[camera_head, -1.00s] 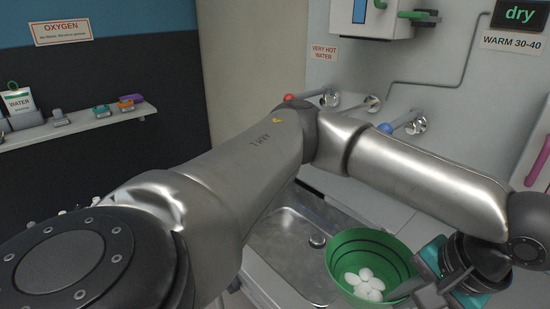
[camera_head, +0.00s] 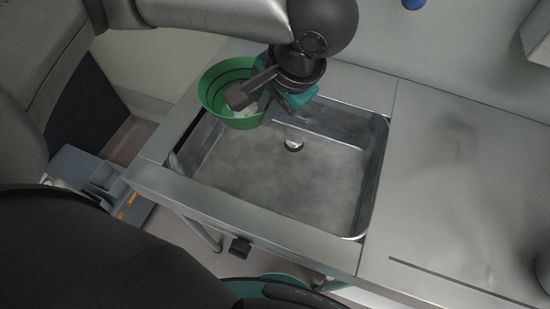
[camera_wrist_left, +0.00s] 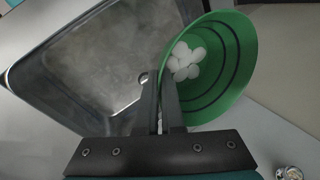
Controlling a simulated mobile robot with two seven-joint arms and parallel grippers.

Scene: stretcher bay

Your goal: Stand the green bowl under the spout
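The green bowl (camera_head: 214,88) has dark rings inside and holds several white egg-like pieces (camera_wrist_left: 187,62). In the head view it hangs above the sink's back left corner. My left gripper (camera_head: 252,94) is shut on the bowl's rim at its right side. In the left wrist view the two fingers (camera_wrist_left: 158,100) are close together on the rim, and the bowl (camera_wrist_left: 228,60) opens to their right. No spout shows clearly in the head view. A round metal fitting (camera_wrist_left: 290,173), cut off by the frame, shows in the left wrist view. My right gripper is out of view.
The steel sink (camera_head: 300,222) with a drain (camera_head: 293,144) is empty in its middle. A bare steel counter (camera_head: 455,190) extends to the right. A blue knob (camera_head: 413,4) shows at the top edge. A grey box (camera_head: 75,166) stands low at the left.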

